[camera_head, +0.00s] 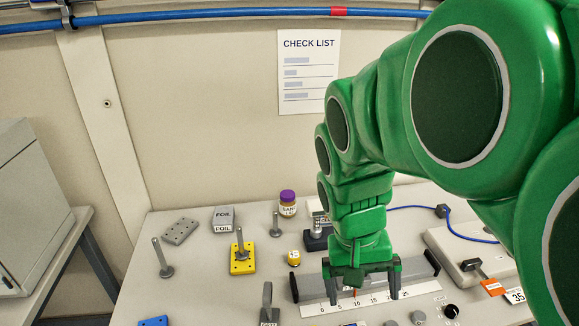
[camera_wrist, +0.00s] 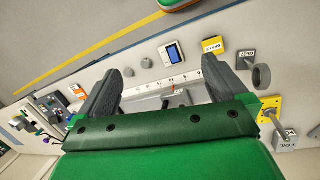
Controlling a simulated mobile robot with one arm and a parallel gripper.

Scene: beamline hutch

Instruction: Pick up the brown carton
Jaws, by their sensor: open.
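I cannot make out a brown carton in either view. My gripper (camera_head: 363,290) is open and empty, pointing down over the dark rail and its white number scale (camera_head: 343,306) on the bench. In the wrist view my gripper's two dark fingers (camera_wrist: 166,64) stand wide apart, with the scale (camera_wrist: 158,86) and rail showing between and beyond them. My arm hides part of the bench behind it in the head view.
A grey foil box (camera_head: 223,217), a yellow plate (camera_head: 242,260) with a post, and a purple-lidded jar (camera_head: 287,204) stand left of my gripper. An orange tag (camera_head: 492,287) and a blue cable (camera_head: 462,230) lie right. Bare bench (camera_head: 185,290) shows at left.

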